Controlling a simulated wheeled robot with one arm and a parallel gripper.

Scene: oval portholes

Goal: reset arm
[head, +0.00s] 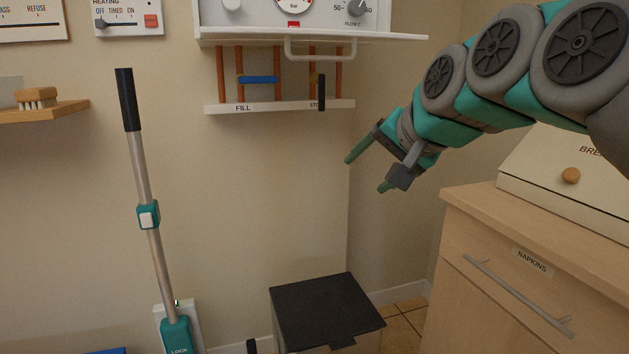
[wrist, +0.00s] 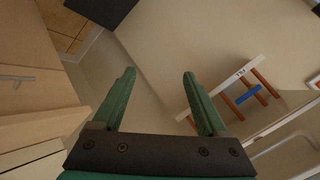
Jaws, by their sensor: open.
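My gripper (head: 368,166) is open and empty in the head view. It hangs in the air in front of the wall corner, left of the drawer cabinet and above the dark-lidded bin. My teal and grey arm reaches in from the upper right. In the wrist view my gripper (wrist: 160,82) shows two green fingers spread apart with nothing between them.
A boiler panel (head: 290,15) with pipes and a white handle hangs close left of my arm. The drawer cabinet (head: 490,225) bears a bread box (head: 570,195). A bin (head: 325,305) stands below. A stick vacuum (head: 150,230) leans at left.

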